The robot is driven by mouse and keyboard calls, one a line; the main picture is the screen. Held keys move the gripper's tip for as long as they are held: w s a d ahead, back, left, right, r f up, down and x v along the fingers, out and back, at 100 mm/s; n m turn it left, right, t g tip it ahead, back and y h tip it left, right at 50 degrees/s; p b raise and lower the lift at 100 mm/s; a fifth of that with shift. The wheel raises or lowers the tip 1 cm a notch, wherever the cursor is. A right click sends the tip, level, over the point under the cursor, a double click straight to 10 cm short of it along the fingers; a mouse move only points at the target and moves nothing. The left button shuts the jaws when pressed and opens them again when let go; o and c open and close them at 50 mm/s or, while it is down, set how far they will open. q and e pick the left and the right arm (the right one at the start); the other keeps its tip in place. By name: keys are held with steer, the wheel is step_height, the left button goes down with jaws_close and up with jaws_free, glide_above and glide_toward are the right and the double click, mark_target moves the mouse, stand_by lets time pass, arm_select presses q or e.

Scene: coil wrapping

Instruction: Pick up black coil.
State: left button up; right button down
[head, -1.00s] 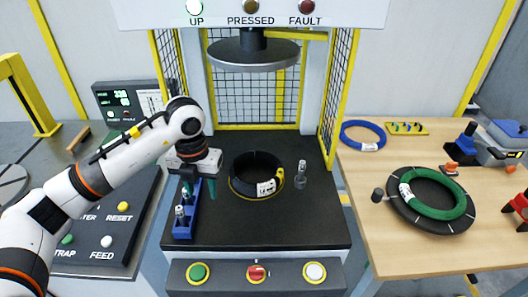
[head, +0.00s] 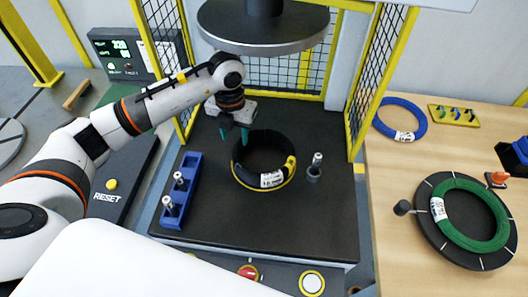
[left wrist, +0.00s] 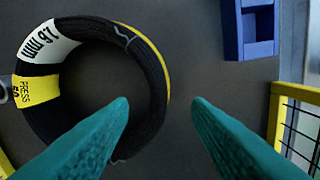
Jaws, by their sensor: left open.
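My left gripper (head: 234,136) is open, just above the coil's far left edge in the head view. In the left wrist view its teal fingertips (left wrist: 160,104) stand apart, the left one overlapping the coil's rim, the right one over bare table. The right gripper is not in view.
A blue holder (head: 186,178) with metal pins stands left of the coil, and a single pin (head: 315,166) to its right. The press head (head: 264,42) hangs above. Yellow mesh guards flank the table.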

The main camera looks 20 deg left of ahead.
mark_target(237, 144)
arm_select(q)
steer(key=shift+w+f, duration=0.15)
steer(key=shift+f, duration=0.6)
steer(key=shift+f+p, duration=0.4)
step_height(237, 144, down, 4)
steer(key=shift+d+r+p, duration=0.1)
steer(key=shift+r+p, duration=0.15)
steer(key=shift+p, duration=0.35)
steer(key=shift+w+f, duration=0.1)
steer(key=shift+f, duration=0.3)
steer(key=shift+c, duration=0.5)
jaws_close()
steer(key=shift+r, duration=0.1)
